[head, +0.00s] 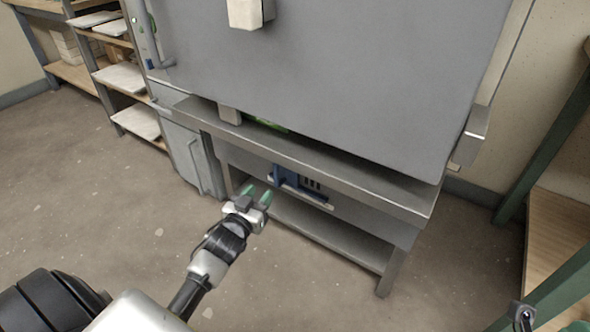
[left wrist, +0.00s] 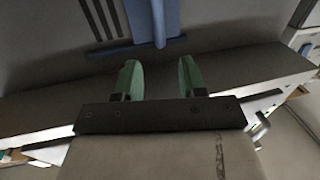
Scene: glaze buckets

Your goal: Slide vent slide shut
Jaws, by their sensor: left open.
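The vent slide is a blue plate (head: 286,178) on the front panel under the kiln's stand. Several dark vent slots (head: 312,184) show open to its right, above a pale rail (head: 318,201). My left gripper (head: 257,192) is open and empty, just in front and to the left of the slide. In the left wrist view, the blue slide (left wrist: 141,20) with its upright tab (left wrist: 158,25) shows beyond my open green fingertips (left wrist: 157,78), apart from them. The slots (left wrist: 101,18) lie to its left there. My right gripper is not clearly seen.
The big grey kiln (head: 330,70) overhangs the metal stand (head: 370,190). A grey cabinet (head: 187,160) stands left of the stand. Wooden shelves with white slabs (head: 120,78) are at the far left, and a green-framed rack (head: 565,225) is at the right. The floor in front is clear.

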